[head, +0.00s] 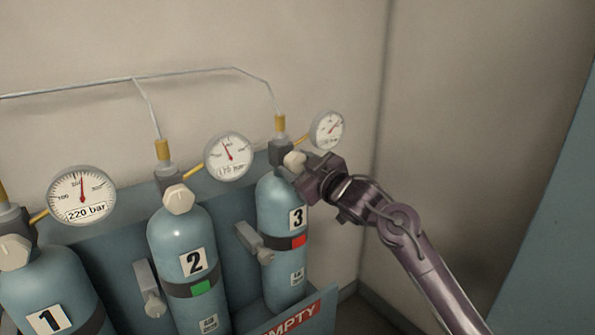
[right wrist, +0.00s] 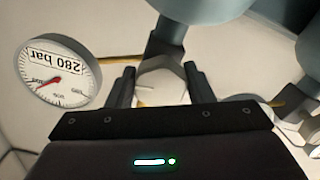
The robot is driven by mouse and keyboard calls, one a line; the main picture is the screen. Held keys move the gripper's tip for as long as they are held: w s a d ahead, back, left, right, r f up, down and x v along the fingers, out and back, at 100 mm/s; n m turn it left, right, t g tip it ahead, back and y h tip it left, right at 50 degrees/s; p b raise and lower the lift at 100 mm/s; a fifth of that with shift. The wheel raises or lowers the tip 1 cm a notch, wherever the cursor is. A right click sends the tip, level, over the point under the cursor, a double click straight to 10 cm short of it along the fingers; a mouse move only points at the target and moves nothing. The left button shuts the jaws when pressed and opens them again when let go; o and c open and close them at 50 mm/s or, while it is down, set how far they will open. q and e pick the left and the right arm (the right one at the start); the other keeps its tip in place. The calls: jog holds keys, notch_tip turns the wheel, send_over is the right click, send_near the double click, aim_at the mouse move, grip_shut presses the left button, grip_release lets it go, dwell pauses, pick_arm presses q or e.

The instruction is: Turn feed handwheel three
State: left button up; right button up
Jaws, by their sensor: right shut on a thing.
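Cylinder three (head: 283,215) is blue, stands upright at the right end of the row and bears a "3" label and a red tag. Its pale faceted handwheel (head: 293,160) sits on the valve near the top. My right gripper (head: 299,168) reaches it from the right. In the right wrist view the handwheel (right wrist: 160,80) lies between the two dark fingers of the right gripper (right wrist: 160,88), which is shut on it. A thin line marks the handwheel's face. Gauge three (head: 327,130) reads 280 bar in the right wrist view (right wrist: 62,72), upside down. My left gripper is not in view.
Cylinder two (head: 180,240), with a green tag, and cylinder one (head: 45,285) stand to the left, each with a handwheel and gauge. A thin pipe (head: 190,74) runs above. An "EMPTY" sign (head: 292,320) is below cylinder three. A blue panel (head: 550,230) stands at the right.

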jog(key=n+b, duration=0.1)
jog(key=n, duration=0.1)
jog(key=n+b, duration=0.1)
jog(key=n, duration=0.1)
jog(key=shift+d+f+n, duration=0.1)
jog(key=shift+f+n, duration=0.1)
jog(key=shift+n, duration=0.1)
jog(key=n+b, duration=0.2)
jog(key=n, duration=0.1)
jog(key=shift+w+r+n+b, duration=0.1)
jog(key=shift+n+b, duration=0.2)
jog(key=shift+n, duration=0.1)
jog(key=n+b, duration=0.2)
jog(key=n, duration=0.2)
jog(key=shift+b, duration=0.4)
jog(key=shift+r+n+b, duration=0.2)
jog(key=shift+n+b, duration=0.85)
jog(key=shift+n, duration=1.05)
jog(key=o, duration=1)
jog(key=shift+r, duration=0.1)
jog(key=shift+c, duration=0.2)
